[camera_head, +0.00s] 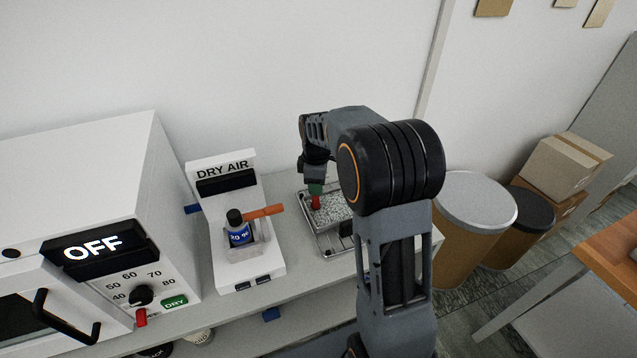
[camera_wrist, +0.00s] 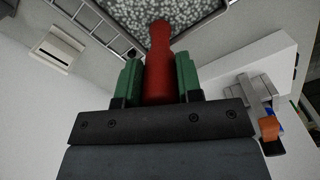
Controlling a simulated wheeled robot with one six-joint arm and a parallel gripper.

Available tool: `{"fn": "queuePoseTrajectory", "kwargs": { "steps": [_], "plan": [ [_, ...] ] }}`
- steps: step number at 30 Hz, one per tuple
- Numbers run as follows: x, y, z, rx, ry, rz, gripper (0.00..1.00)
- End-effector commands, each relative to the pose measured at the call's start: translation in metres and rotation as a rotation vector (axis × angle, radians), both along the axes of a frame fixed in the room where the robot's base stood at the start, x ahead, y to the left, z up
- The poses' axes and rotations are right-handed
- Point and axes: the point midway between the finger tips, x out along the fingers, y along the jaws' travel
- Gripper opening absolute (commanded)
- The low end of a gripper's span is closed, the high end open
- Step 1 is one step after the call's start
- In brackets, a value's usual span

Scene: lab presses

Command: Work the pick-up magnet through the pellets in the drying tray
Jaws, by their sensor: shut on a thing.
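The drying tray (camera_head: 338,212) is a metal tray filled with grey speckled pellets (camera_head: 332,207), on the bench right of the dry-air unit. The pellets also show at the top of the wrist view (camera_wrist: 187,16). My gripper (camera_head: 315,190), with green fingers, points down over the tray's left part. It also shows in the wrist view (camera_wrist: 159,80), shut on the red pick-up magnet (camera_wrist: 159,62). In the head view the magnet (camera_head: 315,202) is a small red piece at the pellets. Whether its tip touches or is sunk in them cannot be told. My arm hides the tray's right side.
The white dry-air unit (camera_head: 270,274) holds a dark-capped bottle with a blue label (camera_head: 238,235) and an orange lever (camera_head: 264,211). A white oven (camera_head: 75,170) reading OFF stands at the left. Lidded drums (camera_head: 472,202) and boxes (camera_head: 567,163) stand at the right.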

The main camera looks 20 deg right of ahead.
Motion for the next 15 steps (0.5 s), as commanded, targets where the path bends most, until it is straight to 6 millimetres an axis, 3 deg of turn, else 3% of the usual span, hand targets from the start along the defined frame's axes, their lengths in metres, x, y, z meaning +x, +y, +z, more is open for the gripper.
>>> {"fn": "queuePoseTrajectory", "kwargs": {
  "steps": [5, 15],
  "plan": [
    [-0.001, -0.003, 0.000, 0.000, -0.001, -0.001, 0.14],
    [-0.014, -0.042, 0.001, 0.000, -0.001, -0.004, 0.14]
  ]
}}
